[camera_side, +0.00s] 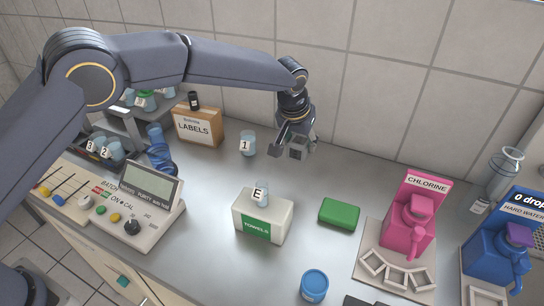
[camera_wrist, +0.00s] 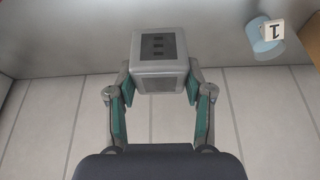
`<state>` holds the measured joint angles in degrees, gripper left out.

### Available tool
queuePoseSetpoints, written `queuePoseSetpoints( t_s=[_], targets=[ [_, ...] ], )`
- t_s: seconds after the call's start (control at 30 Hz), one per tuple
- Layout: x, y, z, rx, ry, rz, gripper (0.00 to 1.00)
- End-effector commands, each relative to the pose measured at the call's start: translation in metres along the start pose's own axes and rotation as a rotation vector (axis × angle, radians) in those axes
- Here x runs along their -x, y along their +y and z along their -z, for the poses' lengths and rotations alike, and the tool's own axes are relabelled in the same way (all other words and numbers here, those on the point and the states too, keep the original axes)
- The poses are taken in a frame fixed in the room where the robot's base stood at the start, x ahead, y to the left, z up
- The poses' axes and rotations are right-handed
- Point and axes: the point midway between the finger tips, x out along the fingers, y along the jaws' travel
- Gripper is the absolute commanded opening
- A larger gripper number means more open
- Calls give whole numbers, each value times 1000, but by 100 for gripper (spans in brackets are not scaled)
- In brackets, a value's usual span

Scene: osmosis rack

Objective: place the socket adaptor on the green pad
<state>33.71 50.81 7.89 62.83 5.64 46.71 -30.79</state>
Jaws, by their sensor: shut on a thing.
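In the side view the socket adaptor (camera_side: 297,150) hangs below my gripper (camera_side: 296,138), near the back wall. I cannot tell how far it is above the counter. The green pad (camera_side: 340,214) lies on the counter to the right and nearer the camera, with nothing on it.
A white towels box (camera_side: 278,222) with a jar marked E (camera_side: 261,194) stands left of the pad. A jar marked 1 (camera_side: 247,144) and a labels box (camera_side: 199,126) are left of my gripper. A pink chlorine dispenser (camera_side: 408,225) stands right of the pad. The counter between gripper and pad looks clear.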

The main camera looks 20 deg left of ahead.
Motion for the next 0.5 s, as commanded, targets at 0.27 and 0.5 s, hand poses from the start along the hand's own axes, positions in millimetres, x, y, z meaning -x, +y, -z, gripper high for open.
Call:
queuePoseSetpoints(
  t_s=[0.27, 0.5],
  targets=[
    [74, 27, -78, -419, 5, -177, 15],
    [108, 36, -130, -653, 3, -272, 15]
  ],
)
